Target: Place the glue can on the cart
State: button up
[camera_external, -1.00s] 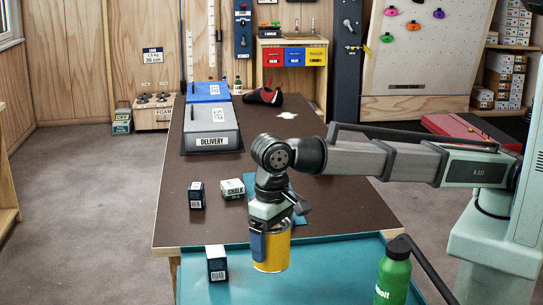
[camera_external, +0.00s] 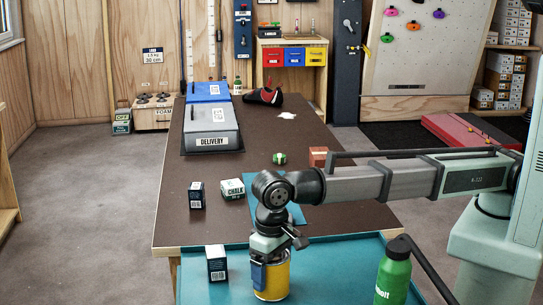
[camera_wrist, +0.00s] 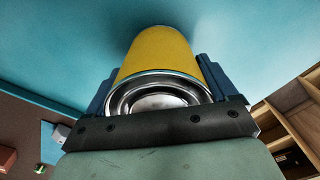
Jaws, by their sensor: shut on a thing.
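The glue can is a yellow cylinder (camera_external: 276,282) with a silver metal lid. It is upright over the teal cart top (camera_external: 334,268), at or very near its surface; I cannot tell whether its base touches. My gripper (camera_external: 266,268) points down and is shut around the can's upper part. In the wrist view the can (camera_wrist: 158,52) sits between my two blue fingers, its silver lid toward me and its far end against the teal surface.
A dark-and-white box (camera_external: 217,263) stands on the cart to the left, and a green bottle (camera_external: 393,272) to the right. On the brown table behind are a dark box (camera_external: 197,195), a chalk box (camera_external: 232,189), a green roll (camera_external: 279,158) and a reddish block (camera_external: 318,156).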

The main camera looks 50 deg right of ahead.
jog(key=o, duration=1.3)
jog(key=shift+f, duration=0.1)
notch_tip(320, 180, up, 12)
jog(key=shift+r, duration=0.15)
